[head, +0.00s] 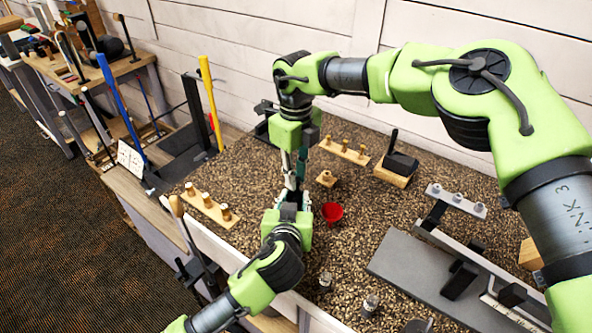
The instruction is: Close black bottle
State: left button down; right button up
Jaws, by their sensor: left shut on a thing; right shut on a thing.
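My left gripper (291,192) comes up from the lower left, and my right gripper (291,165) points down from above. Their fingers meet over the worktop, left of a red cup (333,212). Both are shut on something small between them. The fingers hide most of it, with only dark and teal bits showing. I cannot tell the black bottle from its cap there, nor whether the cap is on.
The speckled worktop (235,170) carries wooden blocks with pegs (345,150) and (208,205). Two small glass jars (325,282) and (371,304) stand near the front. A grey plate with a clamp rail (420,275) lies at right. Golf shafts (210,100) stand at left.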

jog(key=shift+f, duration=0.55)
dwell(0.5)
